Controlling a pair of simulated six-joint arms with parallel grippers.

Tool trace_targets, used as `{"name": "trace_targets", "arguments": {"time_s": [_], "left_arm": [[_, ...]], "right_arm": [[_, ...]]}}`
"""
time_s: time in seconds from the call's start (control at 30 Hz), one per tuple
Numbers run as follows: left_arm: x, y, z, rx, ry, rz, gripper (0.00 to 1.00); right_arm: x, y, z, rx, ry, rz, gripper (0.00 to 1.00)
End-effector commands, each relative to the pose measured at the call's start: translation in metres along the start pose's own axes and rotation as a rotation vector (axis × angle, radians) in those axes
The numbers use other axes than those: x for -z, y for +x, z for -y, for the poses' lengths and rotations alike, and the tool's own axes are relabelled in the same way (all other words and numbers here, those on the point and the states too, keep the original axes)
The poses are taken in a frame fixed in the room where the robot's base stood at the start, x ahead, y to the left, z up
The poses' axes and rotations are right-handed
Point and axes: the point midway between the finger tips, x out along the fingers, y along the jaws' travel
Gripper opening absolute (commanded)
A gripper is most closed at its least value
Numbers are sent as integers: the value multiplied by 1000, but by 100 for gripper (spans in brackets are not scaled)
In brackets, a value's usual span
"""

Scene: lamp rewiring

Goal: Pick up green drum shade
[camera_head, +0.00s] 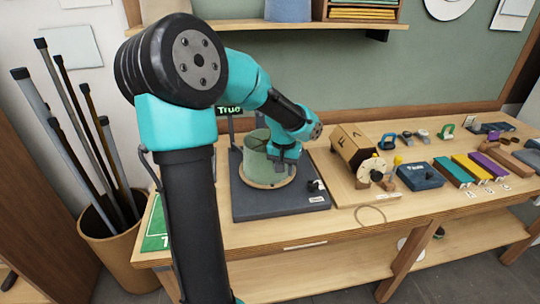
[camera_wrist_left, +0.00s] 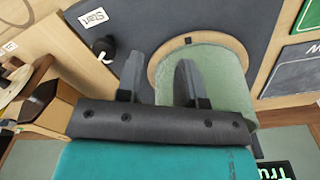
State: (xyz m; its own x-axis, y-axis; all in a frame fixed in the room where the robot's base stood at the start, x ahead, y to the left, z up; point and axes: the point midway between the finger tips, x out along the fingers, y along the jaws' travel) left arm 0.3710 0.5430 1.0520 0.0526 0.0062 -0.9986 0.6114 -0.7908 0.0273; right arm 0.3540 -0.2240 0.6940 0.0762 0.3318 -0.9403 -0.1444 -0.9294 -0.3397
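The green drum shade (camera_head: 254,166) stands on a round wooden disc (camera_head: 262,186) on the dark mat (camera_head: 250,210), left of the bench's middle. It also shows in the left wrist view (camera_wrist_left: 226,66). My left gripper (camera_head: 284,168) is at the right side of the shade in the head view. In the left wrist view, the fingers of my left gripper (camera_wrist_left: 158,68) are apart. One finger overlaps the shade and the other is outside it, over the mat and disc edge. I cannot tell whether the overlapping finger is inside the shade or touches it. My right gripper is not in view.
A small dark knob-like part (camera_head: 316,186) sits on the mat near a "Start" label (camera_wrist_left: 97,17). A wooden box (camera_head: 350,145) stands right of the mat. A blue box (camera_head: 420,176) and several coloured blocks lie farther right. A green sign (camera_head: 155,228) lies at the left.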

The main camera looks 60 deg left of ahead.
Motion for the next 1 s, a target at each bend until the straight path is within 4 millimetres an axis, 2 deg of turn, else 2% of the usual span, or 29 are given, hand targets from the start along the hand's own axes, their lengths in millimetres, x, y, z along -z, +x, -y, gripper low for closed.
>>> {"name": "trace_targets", "arguments": {"time_s": [0.03,0.1,0.2,0.33,0.43,0.73,0.87,1.0], "left_arm": [[13,-29,30,35,-79,-69,34],[25,-64,65,83,-178,-151,34],[32,-109,107,140,-298,-248,34],[34,-143,137,184,-388,-320,34],[34,-150,143,194,-405,-335,34],[34,-147,142,192,-402,-332,34],[37,-138,144,193,-402,-329,34],[42,-118,149,193,-402,-328,34]], "right_arm": [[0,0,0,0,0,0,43],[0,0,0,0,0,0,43],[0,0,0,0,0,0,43],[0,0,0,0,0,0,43],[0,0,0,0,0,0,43],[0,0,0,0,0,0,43],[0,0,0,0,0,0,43],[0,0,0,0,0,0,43]]}}
